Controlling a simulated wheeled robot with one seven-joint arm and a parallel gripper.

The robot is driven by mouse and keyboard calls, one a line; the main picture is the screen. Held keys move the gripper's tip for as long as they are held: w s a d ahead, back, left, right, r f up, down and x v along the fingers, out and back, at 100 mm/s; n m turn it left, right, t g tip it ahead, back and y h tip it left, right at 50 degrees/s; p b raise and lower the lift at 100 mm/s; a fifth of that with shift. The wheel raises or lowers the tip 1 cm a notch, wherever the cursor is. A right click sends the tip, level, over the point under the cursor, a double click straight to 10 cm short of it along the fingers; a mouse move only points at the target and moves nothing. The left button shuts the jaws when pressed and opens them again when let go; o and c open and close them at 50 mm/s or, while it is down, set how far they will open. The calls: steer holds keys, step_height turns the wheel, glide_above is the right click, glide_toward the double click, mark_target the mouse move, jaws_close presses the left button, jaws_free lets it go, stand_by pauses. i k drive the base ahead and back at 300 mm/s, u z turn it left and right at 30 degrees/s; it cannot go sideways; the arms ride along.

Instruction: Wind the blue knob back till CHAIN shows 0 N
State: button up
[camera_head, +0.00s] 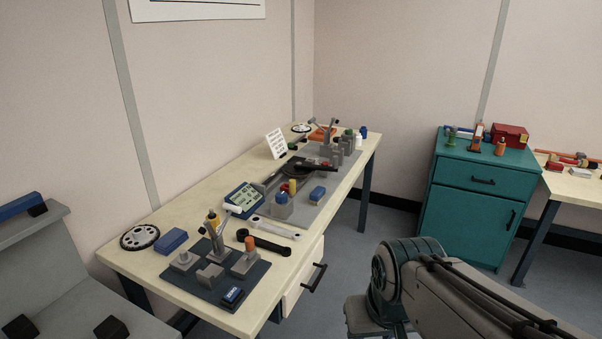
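A blue knob (281,198) sits on top of a grey block on the long bench. A blue and pale readout box (243,199) lies just left of it. Its lettering is too small to read, so I cannot tell what CHAIN shows. My arm fills the lower right, off the bench's front side. My gripper is out of the picture, and nothing of mine is seen touching the knob.
The long bench (184,222) runs along the left wall. A dark fixture plate (238,285) with grey blocks stands at its near end. Wrenches (264,244) and a black bar (318,165) lie near the knob. A teal cabinet (467,210) stands at right. Open floor lies between bench and cabinet.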

mark_target(281, 197)
steer(key=z, duration=0.2)
steer(key=i, duration=1.05)
steer(key=u, duration=0.3)
